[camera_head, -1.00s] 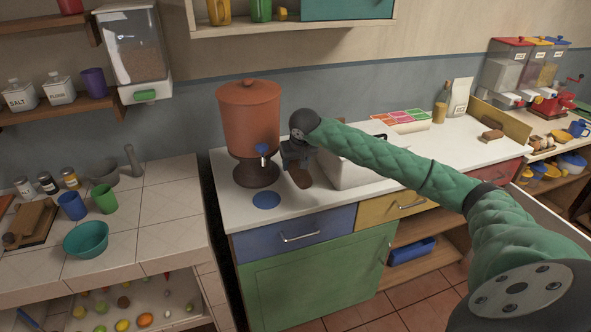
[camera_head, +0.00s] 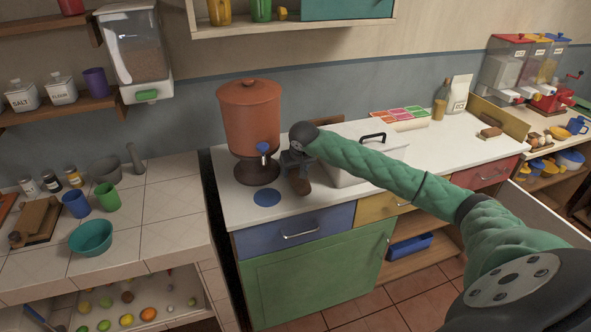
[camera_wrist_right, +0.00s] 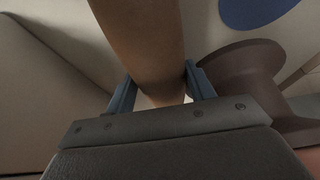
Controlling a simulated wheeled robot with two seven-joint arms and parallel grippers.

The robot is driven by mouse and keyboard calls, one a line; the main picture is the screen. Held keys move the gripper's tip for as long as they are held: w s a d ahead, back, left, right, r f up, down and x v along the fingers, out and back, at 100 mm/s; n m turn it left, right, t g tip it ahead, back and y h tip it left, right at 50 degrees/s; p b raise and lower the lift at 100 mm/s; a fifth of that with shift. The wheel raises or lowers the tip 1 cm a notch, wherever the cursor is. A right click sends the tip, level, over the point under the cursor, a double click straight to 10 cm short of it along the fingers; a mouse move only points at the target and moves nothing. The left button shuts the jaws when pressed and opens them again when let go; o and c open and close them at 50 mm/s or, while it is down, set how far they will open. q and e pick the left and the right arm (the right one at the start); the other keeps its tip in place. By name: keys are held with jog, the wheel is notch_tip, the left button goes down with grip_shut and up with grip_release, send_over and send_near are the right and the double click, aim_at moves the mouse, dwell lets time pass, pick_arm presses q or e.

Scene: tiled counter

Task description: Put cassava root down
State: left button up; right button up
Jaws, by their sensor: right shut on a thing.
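My right gripper (camera_head: 296,163) is over the white counter, just right of the clay water dispenser. It is shut on the brown cassava root (camera_head: 302,186), whose lower end shows beneath the gripper in the head view. In the right wrist view the cassava root (camera_wrist_right: 142,40) runs up between the two fingers of the gripper (camera_wrist_right: 160,90). Whether the root touches the counter is hard to tell. My left gripper is not in view.
The clay dispenser (camera_head: 249,120) stands close on the left, with a blue disc (camera_head: 267,198) on the counter before it. A white lidded box (camera_head: 345,172) is close on the right. The tiled counter (camera_head: 170,215) at left has bare room beside a teal bowl (camera_head: 91,238).

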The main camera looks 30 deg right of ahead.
jog(key=shift+f, duration=0.1)
dwell(0.3)
jog(key=o, duration=1.3)
jog(key=shift+c, duration=0.2)
jog(key=shift+o, duration=1)
